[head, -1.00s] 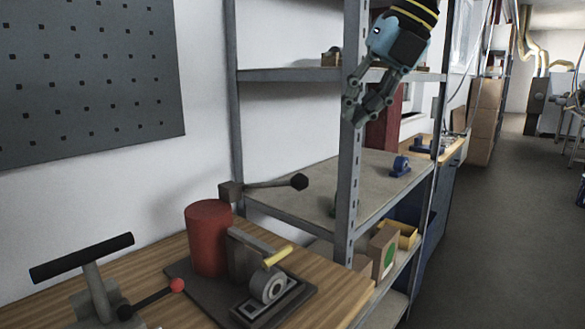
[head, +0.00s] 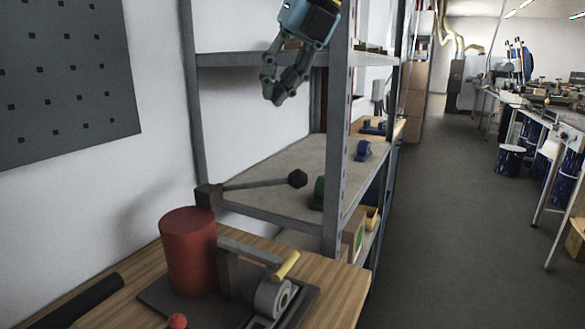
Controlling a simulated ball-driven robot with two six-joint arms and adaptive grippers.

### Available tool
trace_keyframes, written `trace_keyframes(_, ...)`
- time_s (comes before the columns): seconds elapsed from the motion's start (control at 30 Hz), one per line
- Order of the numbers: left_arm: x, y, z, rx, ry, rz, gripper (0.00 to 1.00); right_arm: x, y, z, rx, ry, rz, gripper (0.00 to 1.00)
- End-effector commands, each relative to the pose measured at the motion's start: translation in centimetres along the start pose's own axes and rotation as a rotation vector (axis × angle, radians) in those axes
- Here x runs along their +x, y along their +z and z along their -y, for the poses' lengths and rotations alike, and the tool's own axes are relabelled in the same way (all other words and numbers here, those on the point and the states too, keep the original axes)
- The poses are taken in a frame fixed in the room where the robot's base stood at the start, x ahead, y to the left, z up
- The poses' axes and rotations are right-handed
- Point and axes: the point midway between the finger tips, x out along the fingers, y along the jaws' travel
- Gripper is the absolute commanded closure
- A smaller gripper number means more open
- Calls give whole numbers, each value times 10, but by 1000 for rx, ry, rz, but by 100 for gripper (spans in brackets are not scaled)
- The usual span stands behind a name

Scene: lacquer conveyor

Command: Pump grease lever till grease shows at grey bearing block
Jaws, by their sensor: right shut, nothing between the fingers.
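The grease lever is a grey rod with a dark knob (head: 297,179), pivoted on a dark block (head: 209,197) above a red cylinder (head: 188,250). The rod runs to the right, slightly raised toward the knob. The grey bearing block (head: 273,297) sits on the dark base plate, with a yellow cylindrical piece (head: 286,265) just above it. My left gripper is not in view.
A grey metal shelf post (head: 338,150) stands right of my right gripper. The shelf board holds a green part (head: 318,193) and a blue bearing block (head: 363,149). A dark bar (head: 88,302) is at lower left of the wooden bench (head: 347,290). The floor at right is open.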

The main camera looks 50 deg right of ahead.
Motion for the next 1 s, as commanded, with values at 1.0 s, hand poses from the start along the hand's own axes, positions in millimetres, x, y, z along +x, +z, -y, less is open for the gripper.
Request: trace_keyframes(1.0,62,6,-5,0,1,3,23,62,-45,45,0,0,0,100)
